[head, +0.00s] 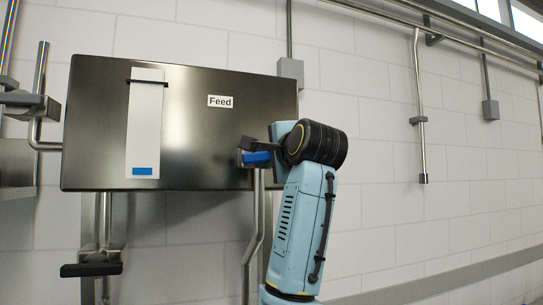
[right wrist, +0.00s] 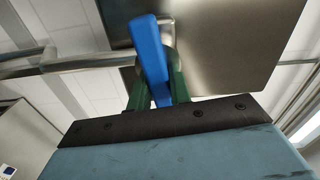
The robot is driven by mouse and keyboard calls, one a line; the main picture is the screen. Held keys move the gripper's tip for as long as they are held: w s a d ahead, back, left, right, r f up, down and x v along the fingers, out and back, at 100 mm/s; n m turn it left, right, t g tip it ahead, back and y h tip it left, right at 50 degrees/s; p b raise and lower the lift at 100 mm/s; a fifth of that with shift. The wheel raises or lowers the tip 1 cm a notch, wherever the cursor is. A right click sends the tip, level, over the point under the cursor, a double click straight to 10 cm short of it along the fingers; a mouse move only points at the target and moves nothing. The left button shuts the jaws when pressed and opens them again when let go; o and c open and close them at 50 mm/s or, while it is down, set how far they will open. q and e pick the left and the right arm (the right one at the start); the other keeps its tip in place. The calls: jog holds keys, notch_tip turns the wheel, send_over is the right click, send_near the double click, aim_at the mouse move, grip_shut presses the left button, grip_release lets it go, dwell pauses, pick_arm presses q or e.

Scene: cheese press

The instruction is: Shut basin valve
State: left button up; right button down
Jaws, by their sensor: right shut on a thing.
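The basin (head: 185,120) is a dark, glossy metal box labelled "Feed" on the white wall. A blue valve handle (head: 257,157) shows at its lower right, in front of its face. My right gripper (head: 256,150) is at this handle, its arm rising from below. In the right wrist view the blue handle (right wrist: 150,55) runs between the green fingers of my right gripper (right wrist: 158,85), which are shut on it. The fingers partly hide the handle and the valve body behind it. My left gripper is in neither view.
A white level strip (head: 146,110) with a blue patch at its bottom is on the basin's front. A black lever (head: 91,269) sits on a pipe below the basin at left. Pipes run down the wall at right (head: 420,120). The wall below right is clear.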

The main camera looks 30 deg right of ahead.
jog(key=shift+m, duration=0.6)
jog(key=shift+f, duration=0.1)
jog(key=c, duration=1.3)
grip_release()
jog(key=shift+d, duration=0.1)
jog(key=shift+s, duration=0.1)
jog(key=shift+s, duration=0.3)
jog(key=b+v, duration=0.4)
jog(key=v, duration=0.8)
jog(key=shift+s, duration=0.35)
